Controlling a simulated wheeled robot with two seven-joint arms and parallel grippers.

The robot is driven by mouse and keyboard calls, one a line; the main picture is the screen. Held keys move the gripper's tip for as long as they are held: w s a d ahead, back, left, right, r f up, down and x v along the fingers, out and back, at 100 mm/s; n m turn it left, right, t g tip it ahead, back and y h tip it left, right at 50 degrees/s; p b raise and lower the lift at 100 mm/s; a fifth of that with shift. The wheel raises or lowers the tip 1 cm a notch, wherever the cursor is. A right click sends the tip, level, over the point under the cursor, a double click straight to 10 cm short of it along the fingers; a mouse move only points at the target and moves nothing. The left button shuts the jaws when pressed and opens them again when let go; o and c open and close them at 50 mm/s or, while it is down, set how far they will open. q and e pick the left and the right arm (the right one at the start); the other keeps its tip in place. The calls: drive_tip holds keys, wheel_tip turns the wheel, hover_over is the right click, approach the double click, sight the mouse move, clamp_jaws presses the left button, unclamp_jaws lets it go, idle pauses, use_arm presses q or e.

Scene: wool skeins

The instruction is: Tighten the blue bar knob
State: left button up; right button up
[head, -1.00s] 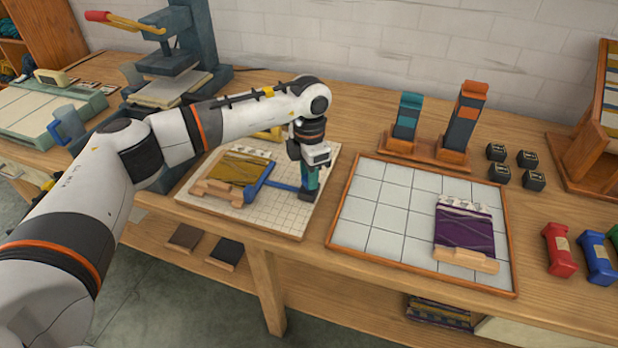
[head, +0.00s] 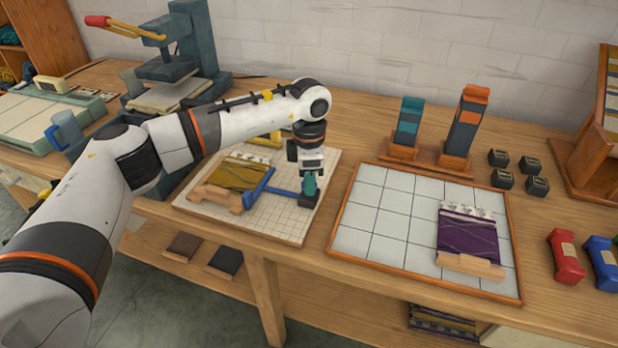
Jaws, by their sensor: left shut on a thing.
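The blue bar (head: 284,192) lies on the white gridded board (head: 276,228), beside a mustard woven piece (head: 236,173) with a wooden strip. Its right end meets a small dark block (head: 307,200), which looks like the knob's base. My left gripper (head: 310,184) points straight down over that end. It is shut on the knob, which is mostly hidden between its teal fingers. My right gripper is not in view.
To the right lies a white tiled tray (head: 372,219) with a purple woven piece (head: 468,236). Two upright striped blocks stand in a wooden holder (head: 427,159) behind it. A press (head: 190,55) stands at the back left. Small black cubes and red and blue pieces lie at right.

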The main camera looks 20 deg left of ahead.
use_arm(q)
drive_tip(key=shift+r, duration=0.15)
drive_tip(key=o, duration=1)
wheel_tip(320, 180, up, 12)
drive_tip(key=shift+f+b, duration=0.1)
drive_tip(key=shift+b, duration=0.35)
